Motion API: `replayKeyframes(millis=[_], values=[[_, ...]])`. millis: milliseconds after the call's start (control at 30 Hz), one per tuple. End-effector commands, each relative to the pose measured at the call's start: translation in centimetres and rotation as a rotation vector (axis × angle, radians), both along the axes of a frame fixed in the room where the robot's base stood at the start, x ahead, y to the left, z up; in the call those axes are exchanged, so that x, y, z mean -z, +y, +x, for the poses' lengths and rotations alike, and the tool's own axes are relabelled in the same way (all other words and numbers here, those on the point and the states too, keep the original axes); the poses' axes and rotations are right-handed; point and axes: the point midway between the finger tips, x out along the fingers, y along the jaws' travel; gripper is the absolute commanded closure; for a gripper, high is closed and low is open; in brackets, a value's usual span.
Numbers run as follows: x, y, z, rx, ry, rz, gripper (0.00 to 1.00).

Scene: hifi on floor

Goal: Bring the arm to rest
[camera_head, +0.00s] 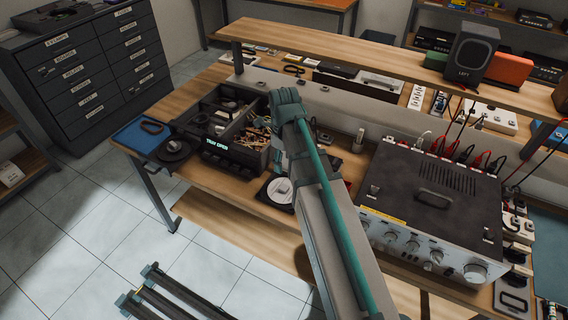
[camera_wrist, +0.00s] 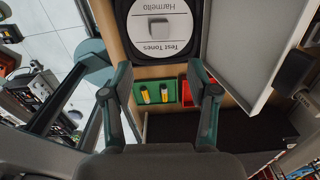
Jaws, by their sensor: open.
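My arm (camera_head: 325,210) reaches up and over the workbench (camera_head: 225,185) in the head view, and its far end hides my gripper there. In the wrist view my gripper (camera_wrist: 160,92) is open, with its two fingers apart and nothing between them. Beyond the fingers lie a green tray (camera_wrist: 172,97) with two yellow-and-dark cylinders and a red tray (camera_wrist: 188,92). A black square piece with a round white label (camera_wrist: 160,38), reading "Test Tones", shows at the top of the wrist view.
A large amplifier (camera_head: 428,200) stands right of my arm, with red and black leads behind it. A black divided crate (camera_head: 236,158) and a blue tray (camera_head: 142,136) are to the left. A raised shelf (camera_head: 370,52) holds a speaker (camera_head: 472,50). Floor tiles (camera_head: 75,225) are clear at left.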

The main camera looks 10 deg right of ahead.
Motion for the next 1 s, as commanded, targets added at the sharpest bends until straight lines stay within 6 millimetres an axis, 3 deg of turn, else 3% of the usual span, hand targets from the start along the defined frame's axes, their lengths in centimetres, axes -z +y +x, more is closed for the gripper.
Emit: replayKeyframes(millis=[267,1000], values=[[-0.5,0.0,0.0,0.000,0.000,0.000,0.41],[-5.8,0.0,0.0,0.000,0.000,0.000,0.41]])
